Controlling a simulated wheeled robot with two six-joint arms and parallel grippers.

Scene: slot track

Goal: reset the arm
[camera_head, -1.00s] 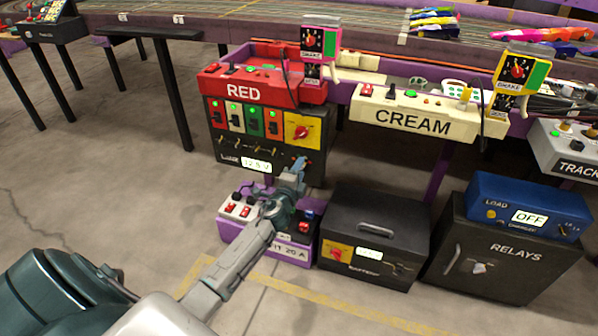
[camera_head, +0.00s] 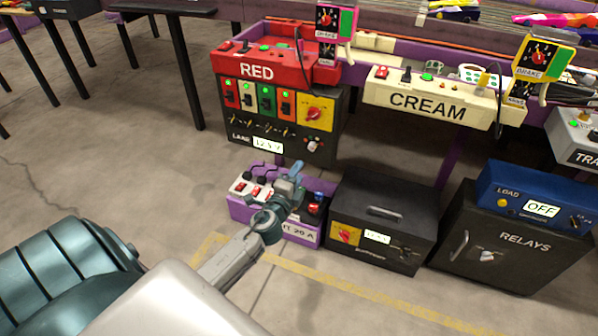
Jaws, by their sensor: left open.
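My left arm comes in from the lower left. My left gripper (camera_head: 293,178) is open and in front of the purple box (camera_head: 250,211) on the floor, hiding part of its top and label. I see nothing between its fingers, though they are small and partly blurred into the box behind. The purple box carries red and black switches, and its visible label ends in "20 A". My right gripper is not in this view.
The black panel (camera_head: 282,152) under the RED box (camera_head: 262,69) stands behind. A black battery box (camera_head: 383,206) and the RELAYS cabinet (camera_head: 512,253) with a blue LOAD box (camera_head: 532,190) stand right. The CREAM box (camera_head: 428,103) hangs above. Floor at left is clear.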

